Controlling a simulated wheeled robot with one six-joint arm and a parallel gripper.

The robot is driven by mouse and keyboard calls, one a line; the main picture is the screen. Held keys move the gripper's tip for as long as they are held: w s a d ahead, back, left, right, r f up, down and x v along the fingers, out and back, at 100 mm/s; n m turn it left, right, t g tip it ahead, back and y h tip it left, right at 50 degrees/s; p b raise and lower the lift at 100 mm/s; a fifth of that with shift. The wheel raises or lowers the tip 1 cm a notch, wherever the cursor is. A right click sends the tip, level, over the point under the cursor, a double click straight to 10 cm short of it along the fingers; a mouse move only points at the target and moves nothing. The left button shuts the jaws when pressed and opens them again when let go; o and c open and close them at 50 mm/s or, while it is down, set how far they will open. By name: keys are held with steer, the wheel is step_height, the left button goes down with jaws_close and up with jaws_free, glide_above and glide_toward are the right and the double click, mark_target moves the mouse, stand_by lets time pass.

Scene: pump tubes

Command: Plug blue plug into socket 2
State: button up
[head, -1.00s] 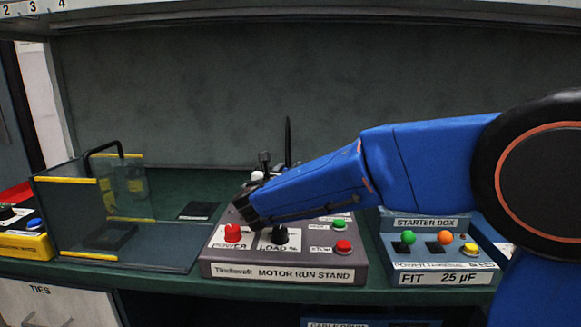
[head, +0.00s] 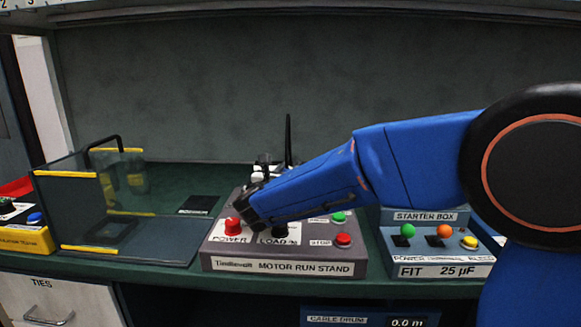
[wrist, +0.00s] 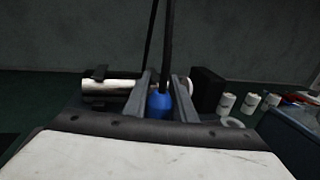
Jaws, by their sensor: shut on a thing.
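The blue plug (wrist: 159,104) is between the two fingers of my gripper (wrist: 159,92) in the wrist view, and the gripper is shut on it. A dark cable rises from the plug. In the head view my gripper (head: 243,205) is over the motor run stand (head: 290,267), close to its red knob (head: 233,226). The plug cannot be made out there. Just beyond the fingers a white cylinder (wrist: 110,88) lies across the wrist view, with a black block (wrist: 207,89) to the right. No socket or socket number can be read.
A clear-walled guard box (head: 75,215) with yellow edges stands left of the stand. The starter box (head: 440,248) is at the right. Several small white labelled cylinders (wrist: 227,103) stand at the right in the wrist view. Green bench top shows behind the guard.

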steer(key=shift+f, duration=0.35)
steer(key=o, duration=1.1)
steer(key=v, duration=1.7)
steer(key=shift+s+a, duration=0.1)
steer(key=shift+s, duration=0.1)
